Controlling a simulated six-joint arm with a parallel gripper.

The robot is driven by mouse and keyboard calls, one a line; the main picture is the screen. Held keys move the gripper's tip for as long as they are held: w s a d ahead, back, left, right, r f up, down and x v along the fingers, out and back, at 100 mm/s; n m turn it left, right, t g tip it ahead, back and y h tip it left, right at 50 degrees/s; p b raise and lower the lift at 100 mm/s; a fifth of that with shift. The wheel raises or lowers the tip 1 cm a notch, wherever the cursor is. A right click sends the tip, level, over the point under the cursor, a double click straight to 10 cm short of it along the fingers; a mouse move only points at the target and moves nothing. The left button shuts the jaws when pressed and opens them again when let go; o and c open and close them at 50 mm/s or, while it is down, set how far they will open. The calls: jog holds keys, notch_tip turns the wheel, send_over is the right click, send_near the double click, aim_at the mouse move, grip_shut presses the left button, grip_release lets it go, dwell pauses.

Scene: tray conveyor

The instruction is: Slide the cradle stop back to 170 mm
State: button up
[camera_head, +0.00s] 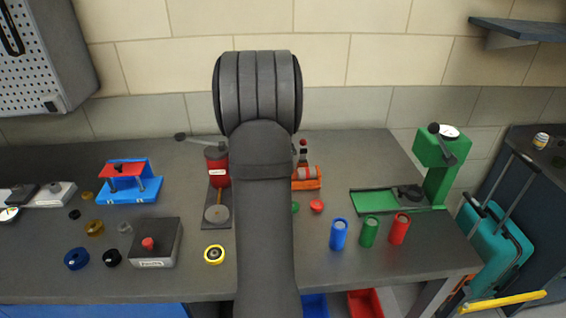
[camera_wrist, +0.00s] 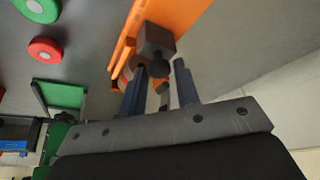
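The orange cradle (camera_head: 309,184) shows at the right edge of my arm in the head view; the rest of it is hidden behind the arm. In the wrist view the orange cradle (camera_wrist: 190,14) runs along the top. A dark block (camera_wrist: 155,40), which looks like the cradle stop, sits on it with a dark round knob (camera_wrist: 158,69) facing me. My gripper (camera_wrist: 160,70) has its two fingers apart, with the knob in line with the gap between the tips. I cannot tell whether either finger touches it. My gripper is hidden in the head view.
Blue (camera_head: 338,234), green (camera_head: 369,232) and red (camera_head: 399,229) cans stand right of my arm. A red press (camera_head: 216,166) is close on its left. A green dial stand (camera_head: 437,170) is at the far right. Green (camera_wrist: 39,8) and red (camera_wrist: 45,50) discs lie near the cradle.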

grip_shut()
jog(key=a, duration=0.8)
jog(key=shift+o, duration=2)
grip_release()
jog(key=v, duration=1.7)
jog(key=shift+r, duration=0.25)
jog(key=shift+f, duration=0.1)
